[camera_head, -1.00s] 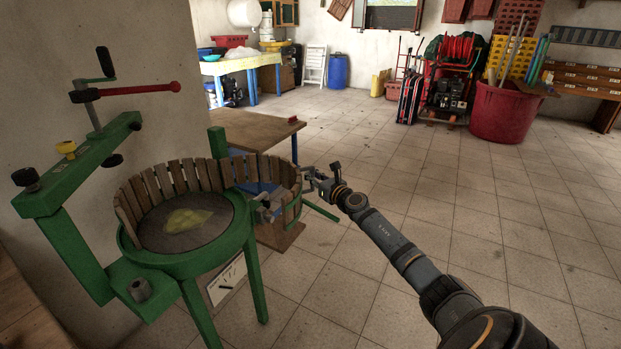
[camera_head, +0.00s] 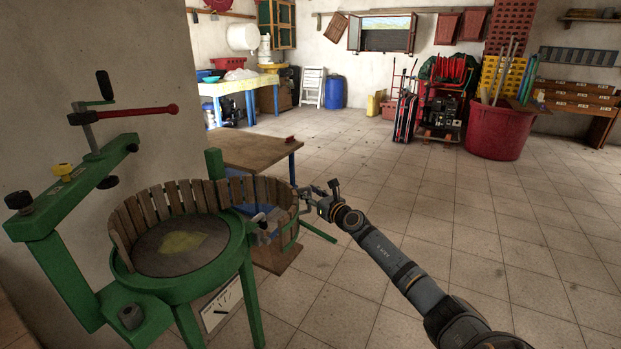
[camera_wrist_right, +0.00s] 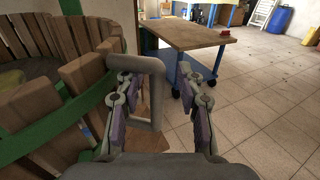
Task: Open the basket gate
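The basket gate (camera_head: 283,193) is the curved run of wooden slats at the right of the green press, in the head view. It stands swung outward from the round plate (camera_head: 183,245), whose near side is uncovered. In the right wrist view its slats (camera_wrist_right: 87,78) fill the left side, with a grey bent handle (camera_wrist_right: 156,108) on them. My right gripper (camera_head: 312,194) is at the gate's right end. Its fingers (camera_wrist_right: 160,78) are apart, with the handle bar between them; a firm grip does not show. My left gripper is out of view.
The green press frame (camera_head: 70,195) with its red lever (camera_head: 125,112) stands at the left. A low wooden-topped table (camera_head: 255,152) is just behind the gate. The tiled floor (camera_head: 420,240) to the right is clear. A red tub (camera_head: 497,125) stands far back.

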